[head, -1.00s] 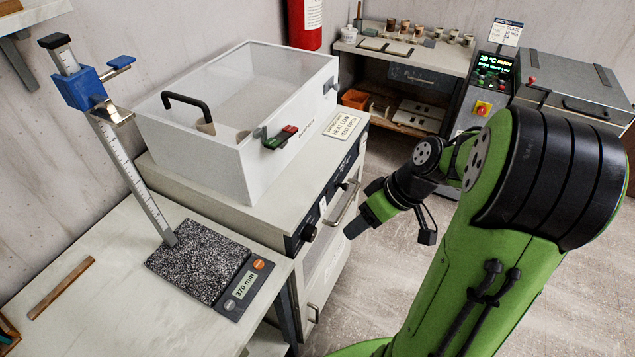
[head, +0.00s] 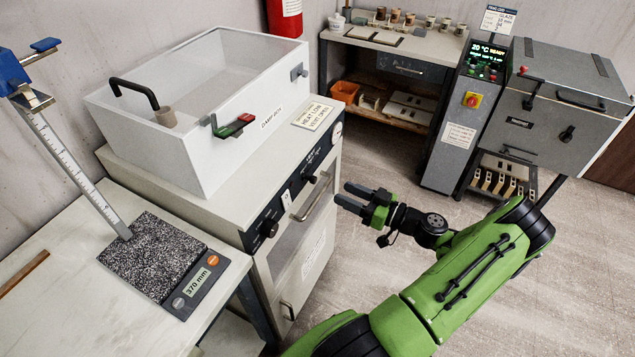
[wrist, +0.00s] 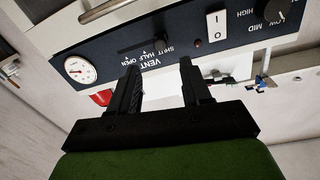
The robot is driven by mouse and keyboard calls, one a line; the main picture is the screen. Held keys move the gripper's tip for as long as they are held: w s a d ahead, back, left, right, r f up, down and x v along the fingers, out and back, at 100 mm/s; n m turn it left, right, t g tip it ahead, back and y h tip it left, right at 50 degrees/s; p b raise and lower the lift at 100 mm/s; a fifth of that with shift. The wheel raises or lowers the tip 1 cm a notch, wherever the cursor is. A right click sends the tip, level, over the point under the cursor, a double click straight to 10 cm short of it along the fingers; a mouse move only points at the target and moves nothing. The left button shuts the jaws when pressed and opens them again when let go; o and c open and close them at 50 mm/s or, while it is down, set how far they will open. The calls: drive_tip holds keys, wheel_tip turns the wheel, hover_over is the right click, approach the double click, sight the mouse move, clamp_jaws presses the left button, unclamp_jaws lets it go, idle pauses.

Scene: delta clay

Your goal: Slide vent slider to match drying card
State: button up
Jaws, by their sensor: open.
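The drying card (head: 313,115) lies on top of the drying cabinet and reads "HEAT LOW VENT OPEN". The vent slider (wrist: 160,42) is a small dark knob in a slot on the cabinet's dark front panel. It appears near the SHUT end of its SHUT, HALF, OPEN labels, which look upside down in the wrist view. In the head view the slider (head: 312,179) is small. My gripper (head: 348,195) is open and empty, its fingers pointing at the panel. In the wrist view my gripper (wrist: 160,66) has its fingertips just below the slider labels, apparently not touching them.
The panel also holds a heat knob (wrist: 278,10), a rocker switch (wrist: 216,24) and a round gauge (wrist: 80,70). A bar handle (head: 312,197) sticks out below the panel. A height gauge stand (head: 155,255) stands left. The floor right of the cabinet is open.

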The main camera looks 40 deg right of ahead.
sight(310, 179)
drive_tip(key=x, duration=0.8)
drive_tip(key=shift+w+a, duration=0.2)
drive_tip(key=shift+w, duration=0.15)
clamp_jaws()
